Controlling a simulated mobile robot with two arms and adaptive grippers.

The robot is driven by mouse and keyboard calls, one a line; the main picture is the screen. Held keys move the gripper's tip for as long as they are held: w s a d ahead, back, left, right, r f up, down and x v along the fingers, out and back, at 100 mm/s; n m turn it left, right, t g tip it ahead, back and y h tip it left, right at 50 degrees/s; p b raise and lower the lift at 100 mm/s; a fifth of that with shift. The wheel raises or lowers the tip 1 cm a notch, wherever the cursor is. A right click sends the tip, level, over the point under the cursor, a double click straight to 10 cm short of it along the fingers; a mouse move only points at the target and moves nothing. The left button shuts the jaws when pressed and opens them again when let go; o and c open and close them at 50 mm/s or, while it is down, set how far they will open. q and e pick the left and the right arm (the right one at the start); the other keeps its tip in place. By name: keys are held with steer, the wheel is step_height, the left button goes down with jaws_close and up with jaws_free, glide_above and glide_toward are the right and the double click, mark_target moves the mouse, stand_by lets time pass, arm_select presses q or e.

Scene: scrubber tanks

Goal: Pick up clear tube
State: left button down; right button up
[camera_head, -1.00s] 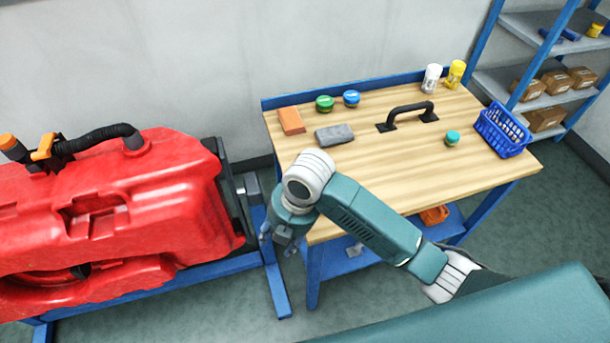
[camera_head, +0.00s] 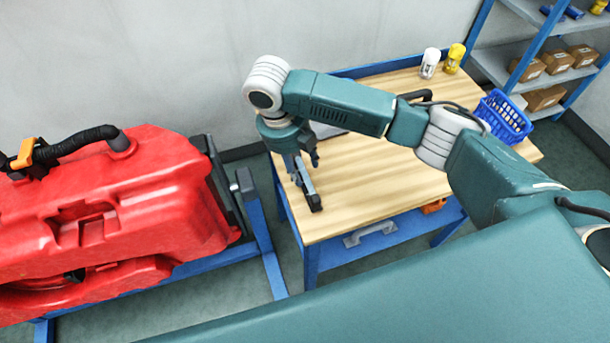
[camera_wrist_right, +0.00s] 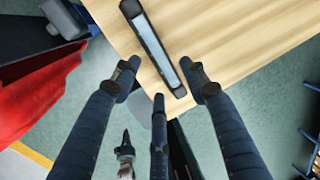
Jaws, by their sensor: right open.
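A slim tube with a pale, see-through-looking middle and black ends (camera_wrist_right: 163,50) lies on the wooden table top near its edge in the right wrist view. It seems to be the clear tube, and it also shows below my right gripper in the head view (camera_head: 307,187), its far end hidden by the gripper. My right gripper (camera_head: 303,163) is open and empty, above the table's left side. In the wrist view its spread fingers (camera_wrist_right: 163,85) point at the tube, with the tube's near end between them. My left gripper is out of view.
The workbench (camera_head: 370,190) also holds a blue basket (camera_head: 503,118), a white bottle (camera_head: 429,63) and a yellow bottle (camera_head: 454,58). A red tank (camera_head: 110,210) stands close on the left. Shelves with boxes (camera_head: 545,98) are at right. The table's front middle is clear.

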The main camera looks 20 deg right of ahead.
mark_target(304, 178)
steer(key=shift+d+f, duration=0.1)
steer(key=shift+f, duration=0.3)
steer(key=f, duration=0.1)
steer(key=f+p, duration=0.2)
steer(key=f, duration=0.1)
steer(key=shift+w+d, duration=0.1)
steer(key=shift+d, duration=0.2)
steer(key=shift+w+d+f, duration=0.1)
steer(key=shift+f, duration=0.5)
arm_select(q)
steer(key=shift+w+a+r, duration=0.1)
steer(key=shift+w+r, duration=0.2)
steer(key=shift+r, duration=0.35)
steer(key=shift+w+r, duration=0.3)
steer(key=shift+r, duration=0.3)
arm_select(e)
jaws_close()
